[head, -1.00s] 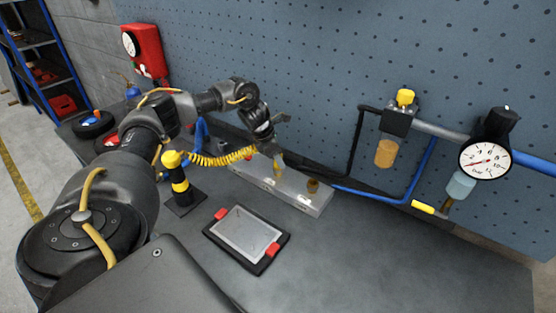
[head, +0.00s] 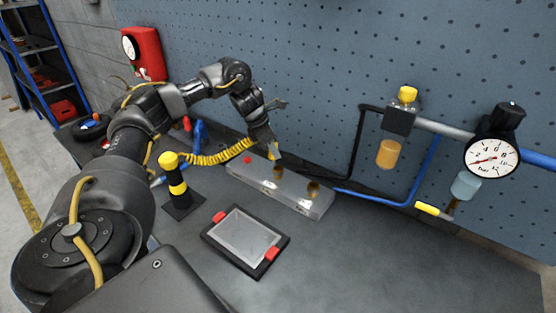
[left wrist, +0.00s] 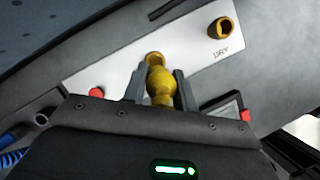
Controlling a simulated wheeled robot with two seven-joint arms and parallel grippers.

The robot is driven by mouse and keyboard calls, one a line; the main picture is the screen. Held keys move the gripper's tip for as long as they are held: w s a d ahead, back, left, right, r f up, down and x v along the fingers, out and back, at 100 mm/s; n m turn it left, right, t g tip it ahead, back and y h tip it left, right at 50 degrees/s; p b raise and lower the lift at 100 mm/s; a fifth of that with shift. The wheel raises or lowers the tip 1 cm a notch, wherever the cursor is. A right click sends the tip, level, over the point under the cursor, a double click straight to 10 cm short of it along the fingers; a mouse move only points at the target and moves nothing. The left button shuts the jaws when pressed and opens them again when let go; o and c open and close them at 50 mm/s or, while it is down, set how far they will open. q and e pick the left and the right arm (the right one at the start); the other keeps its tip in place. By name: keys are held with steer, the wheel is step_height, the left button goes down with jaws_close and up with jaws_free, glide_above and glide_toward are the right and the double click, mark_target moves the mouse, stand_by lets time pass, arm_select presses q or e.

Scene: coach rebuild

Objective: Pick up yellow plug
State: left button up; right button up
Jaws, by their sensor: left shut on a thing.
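The yellow plug (head: 273,152) is between the fingers of my left gripper (head: 272,146). In the left wrist view, the plug (left wrist: 160,84) is a rounded, knobbed yellow piece with a grey finger on each side. The gripper is shut on it. The plug hangs just above the long grey block (head: 262,184), close to its brass-rimmed hole (head: 278,173), which also shows beyond the plug in the left wrist view (left wrist: 154,57). The plug's lower tip is hard to make out. My right gripper is not in view.
A second brass socket (head: 313,188) marked DRY and a red button (head: 247,160) are on the block. A tablet (head: 245,240), a yellow-black post (head: 177,182) and a coiled yellow hose (head: 220,158) are near. The pegboard (head: 320,80) stands behind. The bench's front right is clear.

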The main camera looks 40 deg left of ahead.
arm_select(q)
steer(key=s+a+r+p, duration=0.2)
steer(key=s+a+r, duration=0.2)
steer(key=s+r, duration=0.4)
steer(key=shift+s+a+p, duration=0.15)
steer(key=shift+s+p, duration=0.2)
steer(key=shift+s, duration=1.4)
step_height(320, 180, up, 5)
steer(key=p, duration=0.5)
steer(key=shift+f, duration=0.2)
